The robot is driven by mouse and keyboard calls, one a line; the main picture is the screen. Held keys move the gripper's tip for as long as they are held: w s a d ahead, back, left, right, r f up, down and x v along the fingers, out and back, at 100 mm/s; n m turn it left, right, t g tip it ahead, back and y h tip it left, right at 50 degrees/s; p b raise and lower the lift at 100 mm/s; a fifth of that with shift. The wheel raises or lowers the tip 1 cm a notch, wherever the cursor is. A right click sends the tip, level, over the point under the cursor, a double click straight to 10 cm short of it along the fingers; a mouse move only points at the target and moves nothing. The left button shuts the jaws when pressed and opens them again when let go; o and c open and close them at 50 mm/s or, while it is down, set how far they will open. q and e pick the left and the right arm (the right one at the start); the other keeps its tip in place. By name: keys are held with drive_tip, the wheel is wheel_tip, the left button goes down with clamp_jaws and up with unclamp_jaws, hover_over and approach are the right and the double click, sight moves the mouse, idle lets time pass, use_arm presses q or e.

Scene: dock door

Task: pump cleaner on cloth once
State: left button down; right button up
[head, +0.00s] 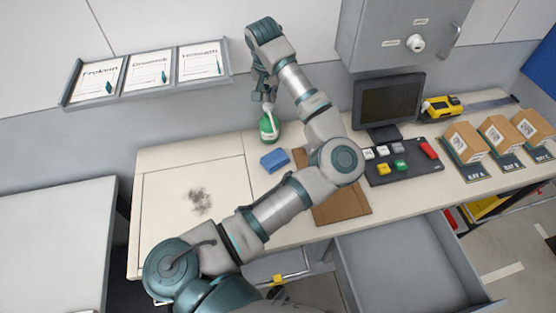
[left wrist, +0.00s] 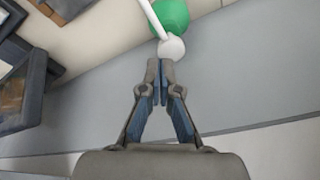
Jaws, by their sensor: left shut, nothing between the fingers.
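A green cleaner bottle (head: 268,128) with a white pump top stands upright at the back of the bench. In the left wrist view its green body (left wrist: 172,14) and round white pump head (left wrist: 172,48) show just beyond my fingertips. My left gripper (head: 267,97) points down right above the pump, shut and empty; its closed fingertips also show in the left wrist view (left wrist: 160,66). I cannot tell whether they touch the pump head. A blue cloth (head: 274,160), folded into a block, lies in front of the bottle. My right gripper is not in view.
A dark smudge (head: 200,200) marks the left part of the bench. A monitor (head: 388,101), a button panel (head: 402,163) and cardboard boxes (head: 465,141) stand to the right. A grey cabinet (head: 385,30) hangs above. An open drawer (head: 400,265) juts out in front.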

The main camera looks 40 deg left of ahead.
sight(270, 105)
use_arm(q)
drive_tip(key=shift+a+f, duration=0.25)
drive_tip(key=shift+a, duration=0.7)
drive_tip(key=shift+a+f, duration=0.1)
drive_tip(key=shift+a, duration=0.25)
drive_tip(key=shift+d, duration=0.95)
drive_tip(key=shift+d+f+b, duration=0.15)
drive_tip(key=shift+f+b, duration=0.15)
drive_tip(key=shift+b, duration=0.1)
drive_tip(key=shift+a+f+b, duration=0.3)
drive_tip(key=shift+a+f, duration=0.35)
drive_tip(key=shift+a, duration=0.1)
drive_tip(key=shift+a+f, duration=0.2)
drive_tip(key=shift+f, duration=0.15)
drive_tip(key=shift+d+f+b, duration=0.15)
drive_tip(key=shift+b, duration=0.15)
drive_tip(key=shift+d, duration=0.2)
drive_tip(key=shift+d+r, duration=0.2)
drive_tip(key=shift+d, duration=0.2)
drive_tip(key=shift+a+r+p, duration=0.25)
drive_tip(key=shift+r+p, duration=0.15)
drive_tip(key=shift+r, duration=0.2)
drive_tip(key=shift+a+r+p, duration=0.25)
drive_tip(key=shift+r+p, duration=0.15)
drive_tip(key=shift+r, duration=0.15)
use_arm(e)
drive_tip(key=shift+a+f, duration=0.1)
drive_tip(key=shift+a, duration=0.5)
